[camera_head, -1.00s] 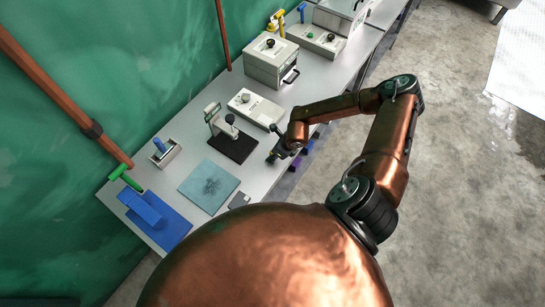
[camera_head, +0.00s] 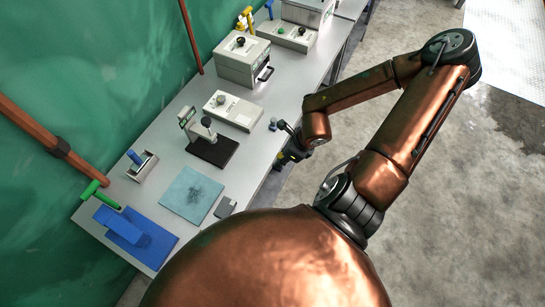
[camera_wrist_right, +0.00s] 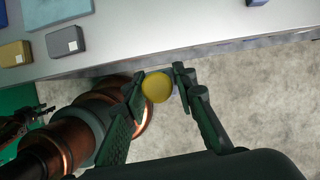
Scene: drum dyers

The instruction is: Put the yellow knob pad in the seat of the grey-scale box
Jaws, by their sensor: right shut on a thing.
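My right gripper (camera_head: 287,146) is just off the table's front edge. In the right wrist view its dark fingers (camera_wrist_right: 158,84) are shut on the round yellow knob pad (camera_wrist_right: 157,87), over the concrete floor. In the head view only a little yellow shows at the gripper. I cannot tell for sure which thing is the grey-scale box. A small grey box (camera_head: 226,208) lies near the front edge and also shows in the right wrist view (camera_wrist_right: 65,42). No seat is clear on it.
The table (camera_head: 238,160) holds a teal mat (camera_head: 187,195), a dark-based stand (camera_head: 213,151), a pale control box (camera_head: 233,109) and a larger machine (camera_head: 243,62). A blue block (camera_head: 273,124) sits at the front edge. A yellow block (camera_wrist_right: 15,53) lies beside the grey box.

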